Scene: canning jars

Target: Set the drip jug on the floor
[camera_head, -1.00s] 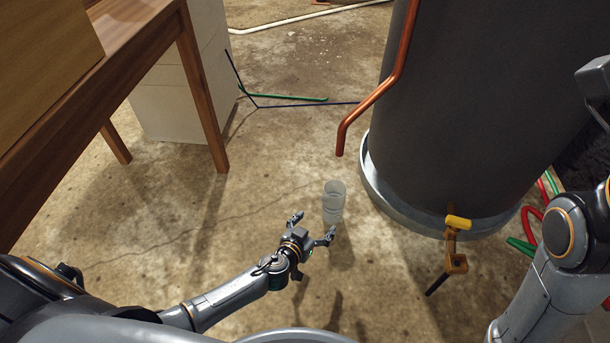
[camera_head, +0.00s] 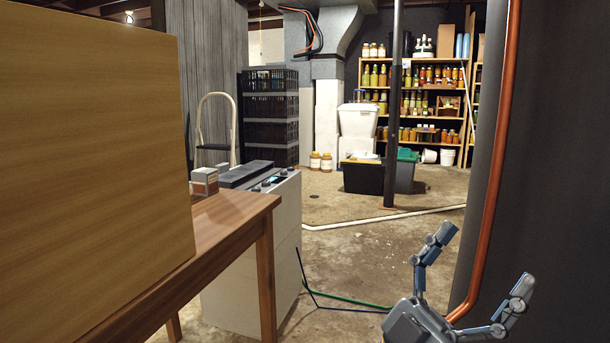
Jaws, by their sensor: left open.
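My left gripper (camera_head: 485,260) is at the lower right of the head view, fingers pointing up and spread apart. It is open, with nothing between its fingers. The drip jug is not in view now; the floor at the foot of the tank is below the picture. My right gripper is not in view.
The dark tank (camera_head: 560,170) and its copper pipe (camera_head: 490,170) stand at right, close to my left gripper. A wooden table (camera_head: 215,235) with a large panel (camera_head: 90,160) is at left. A white cabinet (camera_head: 240,275) stands beside it. Open floor (camera_head: 370,260) lies between.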

